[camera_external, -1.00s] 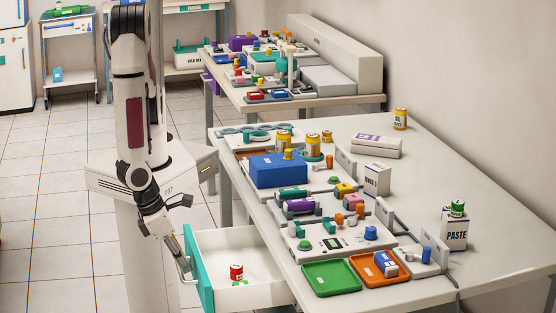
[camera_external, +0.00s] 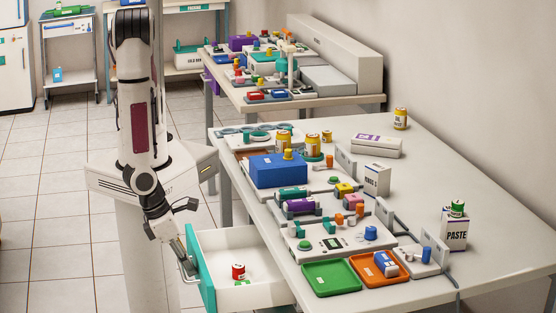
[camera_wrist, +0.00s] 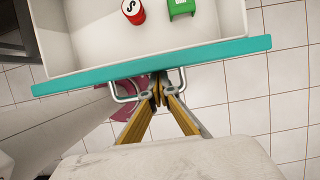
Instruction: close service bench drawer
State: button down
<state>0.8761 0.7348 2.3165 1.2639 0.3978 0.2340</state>
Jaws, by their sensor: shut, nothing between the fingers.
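The service bench drawer (camera_external: 240,244) is pulled out from under the bench, with a teal front (camera_external: 197,272) and a metal handle. My gripper (camera_external: 187,270) is at the handle side of the drawer front. In the wrist view my gripper (camera_wrist: 157,100) has its fingertips together between the two handle brackets (camera_wrist: 124,95), close to the teal front (camera_wrist: 150,66). The fingers are shut with nothing between them. Whether the tips touch the front or handle is unclear.
Inside the drawer lie a red-and-white can (camera_external: 238,272) and a green item (camera_wrist: 181,7). The bench top (camera_external: 430,170) above carries a blue box (camera_external: 278,170), a green tray (camera_external: 331,278) and an orange tray (camera_external: 366,268). Tiled floor lies left of the drawer.

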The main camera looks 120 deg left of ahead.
send_over(251, 280)
jog(key=shift+w, duration=0.15)
dwell(0.5)
jog(key=shift+r, duration=0.15)
dwell(0.4)
jog(key=v, duration=0.9)
jog(key=shift+r, duration=0.35)
dwell(0.4)
jog(key=shift+d, duration=0.15)
